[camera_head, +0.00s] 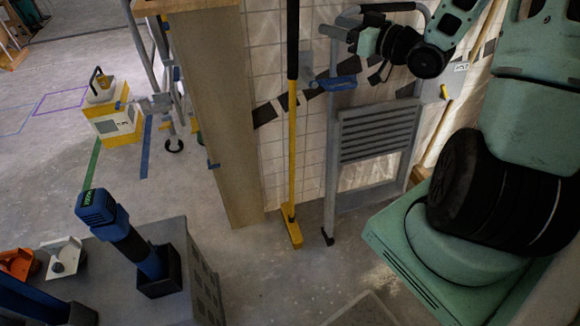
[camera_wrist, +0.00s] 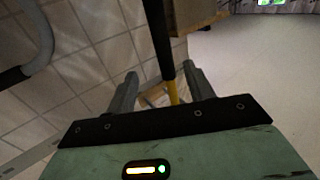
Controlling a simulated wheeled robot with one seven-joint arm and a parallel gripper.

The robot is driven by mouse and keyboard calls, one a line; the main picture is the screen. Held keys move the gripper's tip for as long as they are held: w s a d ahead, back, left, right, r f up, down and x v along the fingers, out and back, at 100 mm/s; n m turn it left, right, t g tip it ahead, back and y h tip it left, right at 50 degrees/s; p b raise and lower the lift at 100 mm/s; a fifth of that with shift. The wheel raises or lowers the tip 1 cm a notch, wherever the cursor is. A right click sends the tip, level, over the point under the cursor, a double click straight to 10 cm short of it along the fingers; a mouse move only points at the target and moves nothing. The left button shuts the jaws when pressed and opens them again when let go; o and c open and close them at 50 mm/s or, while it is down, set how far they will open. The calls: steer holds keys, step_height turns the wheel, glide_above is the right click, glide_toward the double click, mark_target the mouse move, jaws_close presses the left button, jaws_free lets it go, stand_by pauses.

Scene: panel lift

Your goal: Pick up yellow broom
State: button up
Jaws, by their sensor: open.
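The yellow broom (camera_head: 292,150) stands upright against the tiled wall, with a black grip on top and a yellow head on the floor. My gripper (camera_head: 351,38) is at the upper right of it in the head view, apart from the handle; its fingers are small there. In the wrist view my gripper (camera_wrist: 159,70) is open and empty. The broom's black grip and yellow shaft (camera_wrist: 173,92) show between the two fingers, beyond them. The broom's lower end is hidden in the wrist view.
A grey folding cart (camera_head: 375,135) leans on the wall right of the broom; its tube (camera_wrist: 42,40) shows close at left in the wrist view. A wooden panel (camera_head: 212,110) stands left of the broom. Clear floor lies before the broom.

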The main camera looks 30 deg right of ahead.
mark_target(298, 15)
steer(key=shift+p+x, duration=0.8)
steer(key=shift+x, duration=5.55)
steer(key=shift+a+r, duration=0.2)
steer(key=c, duration=1)
